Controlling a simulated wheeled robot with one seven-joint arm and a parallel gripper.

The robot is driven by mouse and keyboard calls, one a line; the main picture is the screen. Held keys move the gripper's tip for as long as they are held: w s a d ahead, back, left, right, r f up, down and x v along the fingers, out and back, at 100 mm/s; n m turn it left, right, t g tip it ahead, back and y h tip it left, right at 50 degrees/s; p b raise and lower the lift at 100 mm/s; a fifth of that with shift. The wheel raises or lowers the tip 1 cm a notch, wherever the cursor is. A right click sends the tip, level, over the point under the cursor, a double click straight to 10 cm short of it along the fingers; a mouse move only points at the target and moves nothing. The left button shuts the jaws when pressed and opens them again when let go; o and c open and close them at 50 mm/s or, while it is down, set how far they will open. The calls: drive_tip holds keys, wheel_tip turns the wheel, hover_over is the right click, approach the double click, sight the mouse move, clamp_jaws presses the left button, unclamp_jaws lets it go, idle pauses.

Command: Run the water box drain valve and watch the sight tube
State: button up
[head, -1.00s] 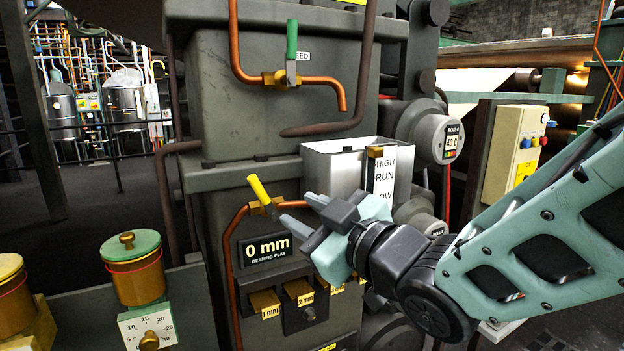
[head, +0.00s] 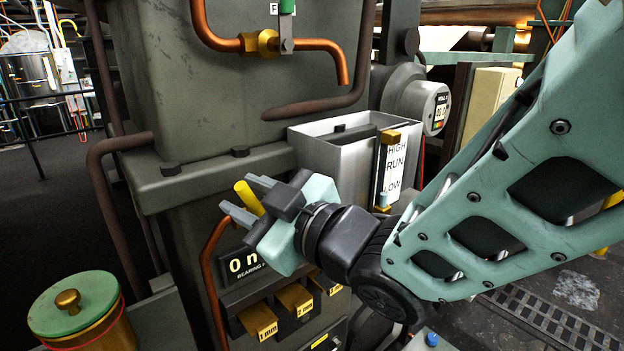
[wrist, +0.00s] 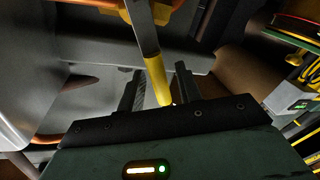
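The drain valve's yellow lever (head: 247,199) tilts up to the left on the copper pipe (head: 210,265) below the water box. My gripper (head: 238,197) is open, with one finger on each side of the lever. In the wrist view the lever (wrist: 158,82) stands between the two fingers (wrist: 156,90), with gaps visible on both sides. The open-topped metal water box (head: 325,153) is to the right. Its sight tube (head: 382,170) runs beside a card (head: 396,168) marked HIGH, RUN, LOW. A little blue shows at the tube's bottom, near LOW. The valve body is mostly hidden behind my gripper.
A green-handled feed valve (head: 287,22) sits on a copper pipe above. A green-lidded brass pot (head: 75,305) stands at lower left.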

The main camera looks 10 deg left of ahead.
drive_tip(key=shift+a, duration=0.1)
drive_tip(key=shift+c, duration=0.3)
clamp_jaws()
drive_tip(key=shift+w+f+m+b, duration=0.2)
drive_tip(key=shift+m+b, duration=0.1)
drive_tip(key=shift+b, duration=0.35)
drive_tip(key=w+d+m+b, duration=0.1)
drive_tip(key=m+b, duration=0.1)
drive_tip(key=b, duration=0.2)
drive_tip(key=shift+d+r+t, duration=0.1)
drive_tip(key=shift+d+t, duration=0.05)
drive_tip(key=shift+t, duration=0.15)
drive_tip(key=m+b, duration=0.1)
drive_tip(key=w+r+m+y+b, duration=0.1)
drive_tip(key=m+b, duration=0.1)
drive_tip(key=shift+d, duration=0.4)
drive_tip(key=shift+o, duration=0.3)
unclamp_jaws()
